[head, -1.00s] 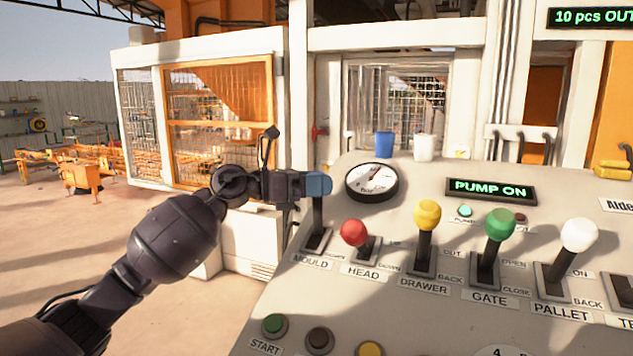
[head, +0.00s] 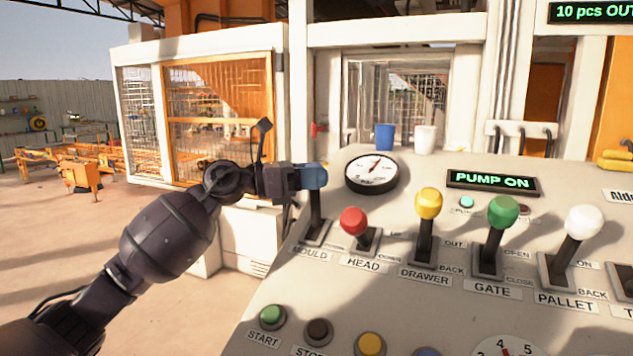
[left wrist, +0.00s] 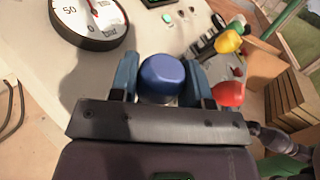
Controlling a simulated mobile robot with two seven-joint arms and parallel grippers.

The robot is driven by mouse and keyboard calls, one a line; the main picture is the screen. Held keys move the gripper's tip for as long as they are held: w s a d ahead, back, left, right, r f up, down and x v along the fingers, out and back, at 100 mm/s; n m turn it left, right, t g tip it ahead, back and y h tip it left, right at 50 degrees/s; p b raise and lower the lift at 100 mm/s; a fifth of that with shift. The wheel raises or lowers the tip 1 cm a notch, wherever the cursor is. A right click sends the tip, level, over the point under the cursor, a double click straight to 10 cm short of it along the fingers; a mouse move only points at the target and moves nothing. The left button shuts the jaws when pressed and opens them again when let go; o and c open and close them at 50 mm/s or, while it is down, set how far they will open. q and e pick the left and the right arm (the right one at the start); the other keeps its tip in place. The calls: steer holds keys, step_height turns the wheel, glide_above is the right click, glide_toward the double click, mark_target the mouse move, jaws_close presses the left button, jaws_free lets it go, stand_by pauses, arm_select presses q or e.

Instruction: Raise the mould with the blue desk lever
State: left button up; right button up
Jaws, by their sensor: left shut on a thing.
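The blue mould lever stands nearly upright in its slot at the left end of the grey desk, above the MOULD label; its dark shaft (head: 316,212) shows in the head view. My left gripper (head: 313,177) reaches it from the left and is shut on its knob. In the left wrist view the blue knob (left wrist: 162,79) sits between the two blue fingers of my left gripper (left wrist: 164,82), one finger on each side. In the head view the fingers mostly hide the knob. The mould itself cannot be made out. My right gripper is not in view.
The red HEAD lever (head: 353,222) is close on the right, then the yellow (head: 429,203), green (head: 503,212) and white (head: 584,222) levers. A round gauge (head: 372,172) lies behind. A green PUMP ON display (head: 492,182) is lit. Push buttons line the front.

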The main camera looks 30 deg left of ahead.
arm_select(q)
steer(key=s+m+h+b, duration=0.1)
steer(key=s+b, duration=0.1)
steer(key=s+f+m+h+b, duration=0.1)
steer(key=s+m+b, duration=0.1)
steer(key=b, duration=0.1)
steer(key=shift+d+t, duration=0.1)
steer(key=shift+t, duration=0.2)
steer(key=o, duration=1.3)
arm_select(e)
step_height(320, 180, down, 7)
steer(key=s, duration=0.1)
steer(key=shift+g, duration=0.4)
arm_select(q)
steer(key=shift+f, duration=0.1)
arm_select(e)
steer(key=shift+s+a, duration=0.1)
arm_select(q)
steer(key=b+v, duration=0.1)
steer(key=v, duration=0.9)
steer(key=shift+s+a, duration=0.25)
steer(key=shift+a, duration=0.1)
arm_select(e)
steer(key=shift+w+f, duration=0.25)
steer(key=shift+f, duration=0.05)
